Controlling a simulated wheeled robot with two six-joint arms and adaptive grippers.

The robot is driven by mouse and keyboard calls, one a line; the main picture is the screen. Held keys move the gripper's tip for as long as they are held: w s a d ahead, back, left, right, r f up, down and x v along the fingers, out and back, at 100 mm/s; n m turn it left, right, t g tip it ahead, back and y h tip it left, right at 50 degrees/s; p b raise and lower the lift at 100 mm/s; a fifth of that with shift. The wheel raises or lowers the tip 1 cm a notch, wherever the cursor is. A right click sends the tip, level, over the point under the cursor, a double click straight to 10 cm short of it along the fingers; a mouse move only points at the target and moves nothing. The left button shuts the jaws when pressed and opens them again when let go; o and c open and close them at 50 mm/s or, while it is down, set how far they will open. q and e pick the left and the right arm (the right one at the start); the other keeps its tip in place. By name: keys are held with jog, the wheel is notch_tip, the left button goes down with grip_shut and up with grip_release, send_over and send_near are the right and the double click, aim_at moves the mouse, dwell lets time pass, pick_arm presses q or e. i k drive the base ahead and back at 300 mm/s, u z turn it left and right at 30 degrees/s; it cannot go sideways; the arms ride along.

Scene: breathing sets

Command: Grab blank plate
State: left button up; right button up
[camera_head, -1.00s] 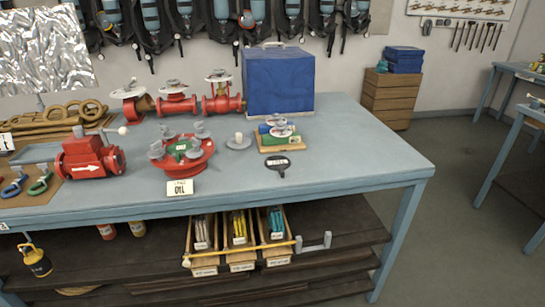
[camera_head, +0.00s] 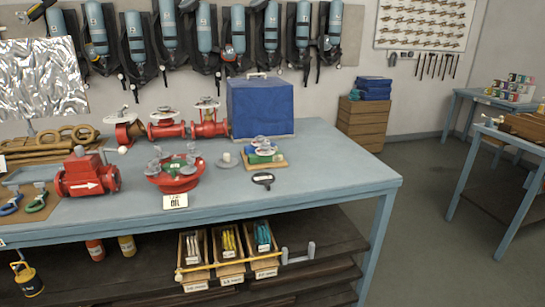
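A small dark paddle-shaped plate (camera_head: 263,179) with a pale label lies flat near the front right of the blue-grey workbench (camera_head: 330,175). It looks most like the blank plate, but its label is too small to read. A grey disc with a raised knob (camera_head: 227,161) lies to its left. Neither of my grippers is in view, and nothing touches the plate.
A red flanged fitting (camera_head: 174,175) stands left of the plate, behind an "OIL" sign (camera_head: 175,201). A small board with valve parts (camera_head: 263,153) and a blue box (camera_head: 261,107) stand behind. Open floor (camera_head: 425,220) lies to the right.

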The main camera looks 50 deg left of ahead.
aim_at(227, 162)
jog(key=z, duration=0.1)
jog(key=i, duration=1.2)
jog(key=u, duration=0.75)
jog(key=i, duration=0.8)
jog(key=u, duration=0.9)
